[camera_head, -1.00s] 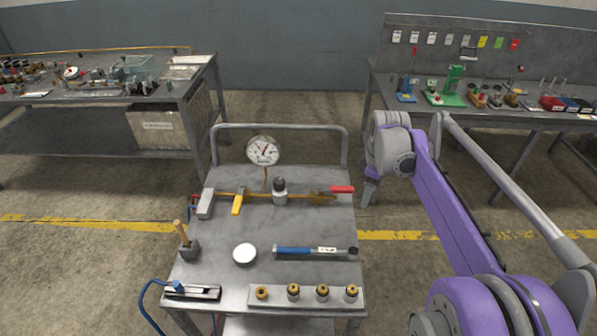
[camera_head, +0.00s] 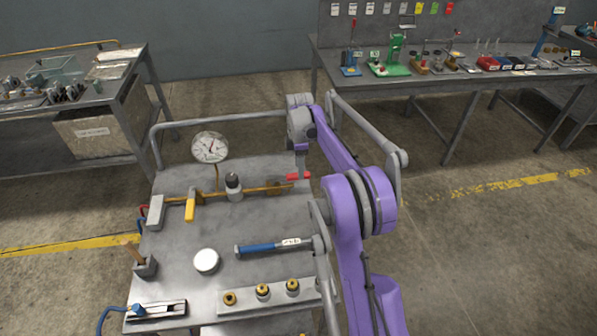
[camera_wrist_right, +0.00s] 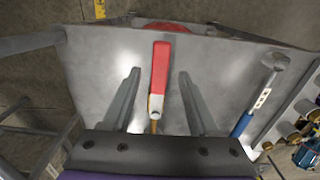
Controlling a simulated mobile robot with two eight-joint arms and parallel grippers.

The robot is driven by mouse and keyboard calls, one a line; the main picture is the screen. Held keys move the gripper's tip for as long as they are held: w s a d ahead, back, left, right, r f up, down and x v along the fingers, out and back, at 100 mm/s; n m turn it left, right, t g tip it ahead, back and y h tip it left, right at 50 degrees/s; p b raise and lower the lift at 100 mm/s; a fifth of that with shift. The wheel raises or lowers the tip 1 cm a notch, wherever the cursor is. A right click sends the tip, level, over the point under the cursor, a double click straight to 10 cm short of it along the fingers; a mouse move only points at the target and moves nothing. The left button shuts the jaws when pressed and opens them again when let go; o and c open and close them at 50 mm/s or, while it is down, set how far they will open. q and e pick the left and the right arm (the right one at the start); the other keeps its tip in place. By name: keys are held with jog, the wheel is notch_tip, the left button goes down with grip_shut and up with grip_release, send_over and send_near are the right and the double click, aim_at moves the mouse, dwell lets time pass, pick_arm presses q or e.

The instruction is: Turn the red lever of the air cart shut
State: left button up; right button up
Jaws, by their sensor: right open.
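The air cart (camera_head: 170,255) has a grey metal top with a brass pipe line along it. The red lever (camera_head: 298,176) is at the right end of that line, partly hidden by my right gripper (camera_head: 302,172). In the right wrist view the red lever (camera_wrist_right: 160,70) lies between the two fingers of my right gripper (camera_wrist_right: 157,85), with a gap on each side. That gripper is open and empty. A yellow lever (camera_head: 190,206) sits farther left on the pipe. My left gripper is in no view.
A round gauge (camera_head: 210,147) stands at the back of the cart. A blue-handled tool (camera_head: 268,247), a white round lid (camera_head: 206,261) and a strip of brass fittings (camera_head: 262,292) lie toward the front. A bench (camera_head: 440,80) with small items stands behind.

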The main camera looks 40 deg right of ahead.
jog(key=shift+f, duration=1.25)
grip_shut()
dwell(0.5)
